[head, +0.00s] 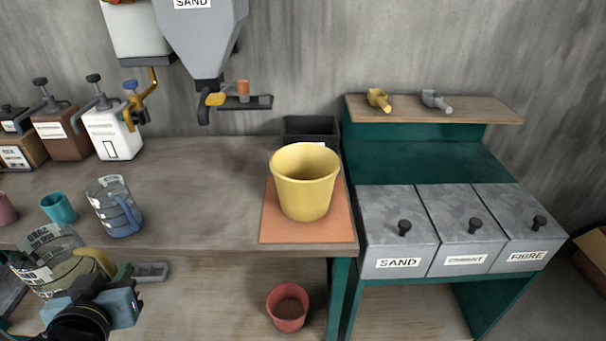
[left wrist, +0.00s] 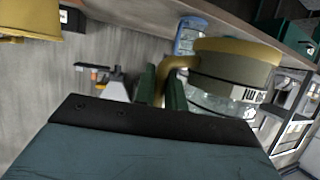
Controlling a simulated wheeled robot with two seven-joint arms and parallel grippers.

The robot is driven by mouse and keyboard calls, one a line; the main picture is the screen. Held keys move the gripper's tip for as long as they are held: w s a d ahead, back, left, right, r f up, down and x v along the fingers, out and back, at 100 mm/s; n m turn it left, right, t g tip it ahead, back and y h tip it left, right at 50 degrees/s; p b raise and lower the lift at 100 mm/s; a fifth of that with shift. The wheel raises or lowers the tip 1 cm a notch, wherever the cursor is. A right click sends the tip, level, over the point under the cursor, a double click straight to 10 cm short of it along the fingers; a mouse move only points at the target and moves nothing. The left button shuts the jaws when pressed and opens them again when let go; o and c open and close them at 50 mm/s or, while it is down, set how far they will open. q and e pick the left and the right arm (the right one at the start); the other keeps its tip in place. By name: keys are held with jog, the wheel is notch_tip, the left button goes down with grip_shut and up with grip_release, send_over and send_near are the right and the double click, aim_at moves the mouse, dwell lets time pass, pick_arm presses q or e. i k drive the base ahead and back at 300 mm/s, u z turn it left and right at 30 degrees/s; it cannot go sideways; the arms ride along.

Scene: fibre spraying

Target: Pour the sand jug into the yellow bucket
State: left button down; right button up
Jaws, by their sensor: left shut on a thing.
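The sand jug (head: 50,262) is a clear jug with dark lettering and a yellow handle, low at the left in the head view. My left gripper (head: 118,274) is shut on its handle, in front of the bench edge. In the left wrist view the jug (left wrist: 232,72) shows its yellow rim and handle beside the green fingers (left wrist: 160,88). How much sand is inside is unclear. The yellow bucket (head: 305,190) stands upright on an orange mat (head: 285,232) at the bench's right end, well right of the jug. My right gripper is not in view.
A blue-handled clear jug (head: 112,205) and a teal cup (head: 58,208) stand on the bench (head: 200,200). A sand hopper (head: 203,40) hangs above. Lidded bins (head: 395,220) stand right of the bucket. A red pot (head: 287,305) sits below. The bench between blue-handled jug and mat is clear.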

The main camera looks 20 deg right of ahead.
aim_at(305, 173)
jog(key=z, duration=1.5)
jog(key=k, duration=0.35)
jog(key=z, duration=0.1)
